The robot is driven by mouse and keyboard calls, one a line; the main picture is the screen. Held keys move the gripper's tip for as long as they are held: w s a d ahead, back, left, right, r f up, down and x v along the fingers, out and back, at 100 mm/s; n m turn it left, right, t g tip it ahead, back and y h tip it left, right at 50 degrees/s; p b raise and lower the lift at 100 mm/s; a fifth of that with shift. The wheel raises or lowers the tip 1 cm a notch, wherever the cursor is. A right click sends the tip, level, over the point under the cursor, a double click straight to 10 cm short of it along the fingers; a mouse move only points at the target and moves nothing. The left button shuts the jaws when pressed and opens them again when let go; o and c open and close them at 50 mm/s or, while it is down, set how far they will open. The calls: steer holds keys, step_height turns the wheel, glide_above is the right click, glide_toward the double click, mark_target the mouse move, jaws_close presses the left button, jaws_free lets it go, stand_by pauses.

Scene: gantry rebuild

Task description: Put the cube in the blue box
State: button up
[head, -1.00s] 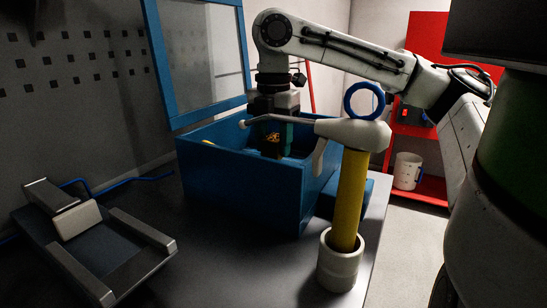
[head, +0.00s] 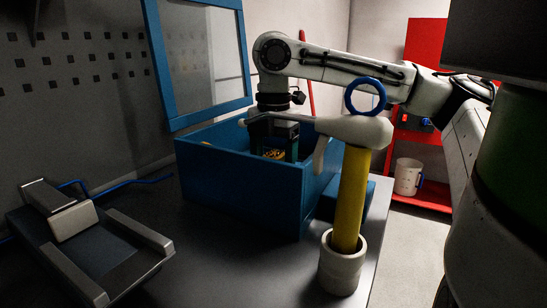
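The blue box (head: 245,190) stands open on the dark table, its framed lid raised at the back. My gripper (head: 276,153) points down inside the box opening, with its greenish fingers on either side of the cube (head: 274,154). The cube is dark with an orange-yellow pattern. Its lower part is hidden behind the box's front wall, so I cannot see whether it touches the floor of the box. The fingers appear shut on it. A hammer-like tool partly covers the view of my gripper.
The tool with a yellow handle (head: 350,200) stands in a pale cup (head: 342,265) in front of the box. A dark tray-like fixture (head: 95,250) lies at the left. A white mug (head: 407,177) stands on a red shelf (head: 430,190) at the back right.

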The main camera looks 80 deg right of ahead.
mark_target(273, 155)
step_height(273, 155, up, 12)
steer(key=p, duration=0.4)
steer(key=shift+r, duration=0.2)
steer(key=shift+c, duration=0.3)
stand_by(1.0)
